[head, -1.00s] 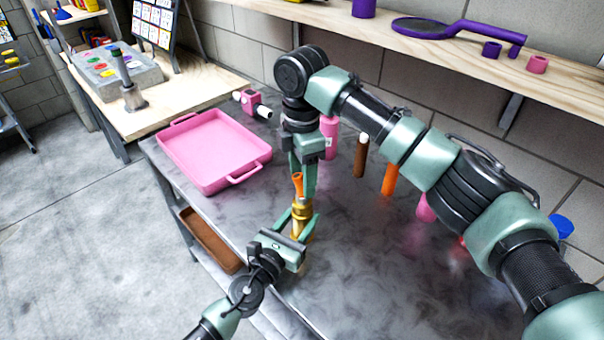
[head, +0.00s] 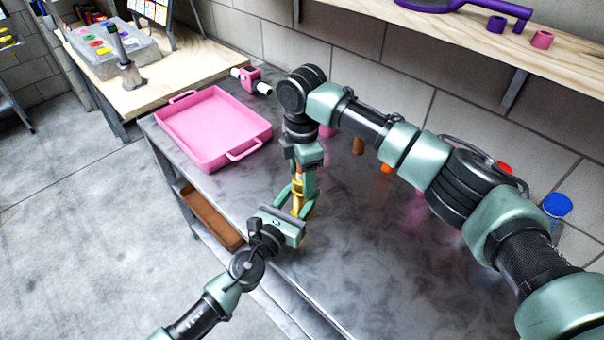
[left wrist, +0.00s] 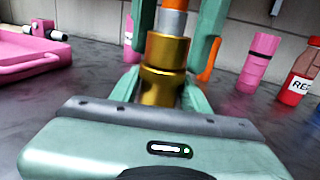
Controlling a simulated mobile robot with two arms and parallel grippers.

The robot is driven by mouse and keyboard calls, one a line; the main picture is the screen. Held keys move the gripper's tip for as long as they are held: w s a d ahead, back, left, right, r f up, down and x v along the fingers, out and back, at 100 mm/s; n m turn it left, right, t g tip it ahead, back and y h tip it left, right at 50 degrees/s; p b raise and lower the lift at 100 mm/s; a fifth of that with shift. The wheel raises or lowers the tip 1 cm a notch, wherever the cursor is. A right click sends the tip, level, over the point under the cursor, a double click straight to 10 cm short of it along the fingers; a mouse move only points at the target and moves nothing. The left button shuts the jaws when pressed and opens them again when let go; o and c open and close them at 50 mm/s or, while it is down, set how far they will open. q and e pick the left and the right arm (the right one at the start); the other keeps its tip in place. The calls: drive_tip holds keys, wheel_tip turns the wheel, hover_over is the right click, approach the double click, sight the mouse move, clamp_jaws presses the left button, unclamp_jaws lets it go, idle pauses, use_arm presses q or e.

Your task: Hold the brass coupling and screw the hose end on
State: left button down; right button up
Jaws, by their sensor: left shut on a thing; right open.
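The brass coupling (left wrist: 163,86) stands upright in my left gripper (head: 298,212), which is shut on it above the table's near edge. It shows only as a small gold patch in the head view (head: 297,196). A silver collar (left wrist: 172,22) with orange above it, seemingly the hose end, sits in line on top of the coupling; whether it is threaded in I cannot tell. My right gripper (head: 302,186) points down from above. Its green fingers stand on either side of the collar and coupling top, open. Most of the hose end is hidden in the head view.
A pink tray (head: 175,112) lies at the table's left, with a pink fitting (head: 250,78) behind it. Pink and orange cylinders stand behind my right arm; a red bottle (left wrist: 298,82) stands at right in the wrist view.

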clamp_jaws()
drive_tip(key=m, duration=0.9)
drive_tip(key=shift+a, duration=0.1)
drive_tip(key=m, duration=0.8)
drive_tip(key=shift+m, duration=0.4)
drive_tip(key=shift+o, duration=0.9)
unclamp_jaws()
wheel_tip(320, 180, up, 12)
drive_tip(key=shift+f, duration=0.1)
